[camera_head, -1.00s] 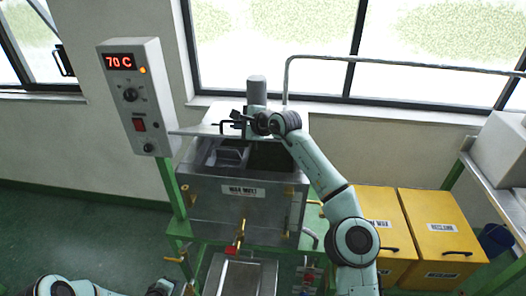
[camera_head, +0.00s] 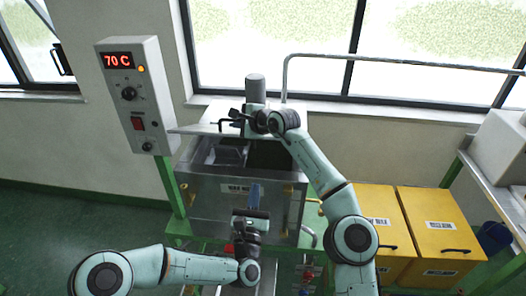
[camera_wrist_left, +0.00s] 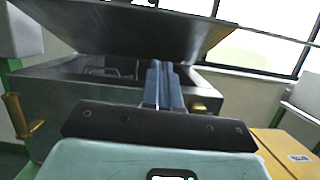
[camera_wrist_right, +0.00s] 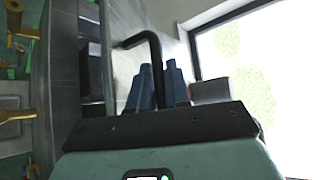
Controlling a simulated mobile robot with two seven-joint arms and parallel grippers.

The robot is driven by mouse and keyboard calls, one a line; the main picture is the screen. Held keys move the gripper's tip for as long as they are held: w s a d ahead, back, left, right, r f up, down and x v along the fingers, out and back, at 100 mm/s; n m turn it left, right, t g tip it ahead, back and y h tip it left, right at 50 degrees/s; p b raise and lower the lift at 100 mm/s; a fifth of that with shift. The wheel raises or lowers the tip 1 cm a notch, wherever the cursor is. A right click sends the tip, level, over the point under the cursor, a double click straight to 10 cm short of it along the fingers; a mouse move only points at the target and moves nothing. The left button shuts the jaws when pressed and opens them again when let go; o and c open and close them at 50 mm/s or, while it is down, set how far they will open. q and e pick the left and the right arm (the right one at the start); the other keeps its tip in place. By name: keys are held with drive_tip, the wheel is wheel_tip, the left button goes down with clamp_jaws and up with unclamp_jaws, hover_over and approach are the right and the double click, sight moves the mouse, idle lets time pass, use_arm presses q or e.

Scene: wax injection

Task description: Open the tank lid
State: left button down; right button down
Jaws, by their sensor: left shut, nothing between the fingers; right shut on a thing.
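The grey metal tank (camera_head: 210,205) stands on a green frame, its front label partly covered by my left gripper. Its lid (camera_head: 195,129) is raised and tilted above the opening; its underside shows in the left wrist view (camera_wrist_left: 130,30). Dark inner parts of the tank are visible below it. My right gripper (camera_head: 238,117) is at the lid, shut on its black bent handle (camera_wrist_right: 156,60), which passes between the blue fingers. My left gripper (camera_head: 255,190) is shut and empty in front of the tank, pointing up towards it; its blue fingers (camera_wrist_left: 162,80) are together.
A control box (camera_head: 130,95) reading 70 C stands left of the tank. Brass fittings (camera_wrist_left: 200,104) stick out from the tank. Yellow bins (camera_head: 435,230) stand at the right, beside a shelf (camera_head: 495,180). A pipe rail (camera_head: 400,62) runs behind, before the windows.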

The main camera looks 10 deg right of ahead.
drive_tip(key=shift+d+r, duration=0.1)
use_arm(q)
drive_tip(key=w+d+r, duration=0.4)
drive_tip(key=w+r, duration=0.2)
drive_tip(key=w, duration=0.4)
drive_tip(key=shift+d+r, duration=0.15)
drive_tip(key=shift+r, duration=0.15)
